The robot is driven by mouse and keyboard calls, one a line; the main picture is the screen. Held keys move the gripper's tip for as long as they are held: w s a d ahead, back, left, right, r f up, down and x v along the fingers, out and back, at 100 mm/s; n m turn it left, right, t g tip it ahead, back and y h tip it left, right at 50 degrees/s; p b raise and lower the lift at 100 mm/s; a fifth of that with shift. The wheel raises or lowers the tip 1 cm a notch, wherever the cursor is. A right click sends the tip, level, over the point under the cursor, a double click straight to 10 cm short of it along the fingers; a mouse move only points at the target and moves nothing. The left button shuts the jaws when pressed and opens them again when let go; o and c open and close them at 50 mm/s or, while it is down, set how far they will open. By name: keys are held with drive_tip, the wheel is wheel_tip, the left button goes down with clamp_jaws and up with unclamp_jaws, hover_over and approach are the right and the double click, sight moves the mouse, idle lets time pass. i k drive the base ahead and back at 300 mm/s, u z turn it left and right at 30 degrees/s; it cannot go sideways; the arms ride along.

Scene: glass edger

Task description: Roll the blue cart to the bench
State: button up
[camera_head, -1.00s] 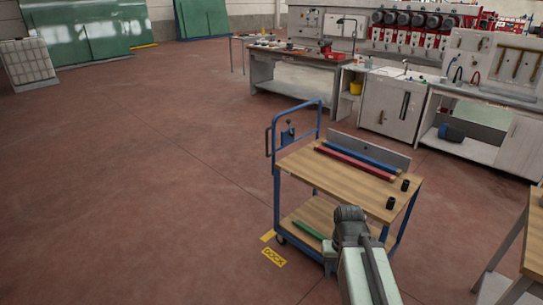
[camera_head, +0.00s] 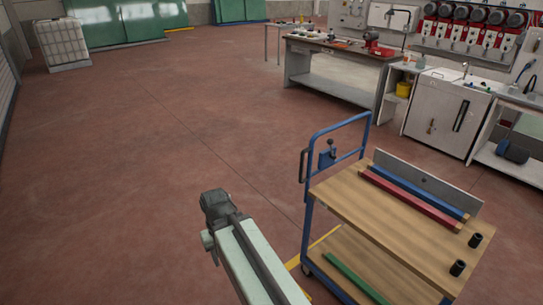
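The blue cart (camera_head: 308,222) stands at the lower right, with a blue frame, a push handle (camera_head: 339,127) at its left end and wooden shelves. Its top shelf carries a blue bar, a red bar, a grey upright plate and two black cylinders; a green bar lies on the lower shelf. The bench (camera_head: 352,62), with a dark top and grey sides, stands at the back, beyond the cart. My arm reaches up from the bottom to the left of the cart, apart from the handle in the picture. Its gripper fingers cannot be made out.
Open red floor (camera_head: 150,150) fills the left and middle, up to the bench. Yellow floor marking (camera_head: 293,262) shows by the cart's left foot. A white cabinet (camera_head: 441,115) and sink units line the back right. A white caged tank (camera_head: 62,43) stands far left.

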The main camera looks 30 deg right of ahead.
sight(406, 257)
drive_tip(key=u, duration=0.45)
drive_tip(key=i, duration=0.95)
drive_tip(key=u, duration=0.3)
drive_tip(key=k, duration=0.7)
drive_tip(key=u, duration=0.2)
drive_tip(key=i, duration=0.7)
drive_tip(key=z, duration=0.15)
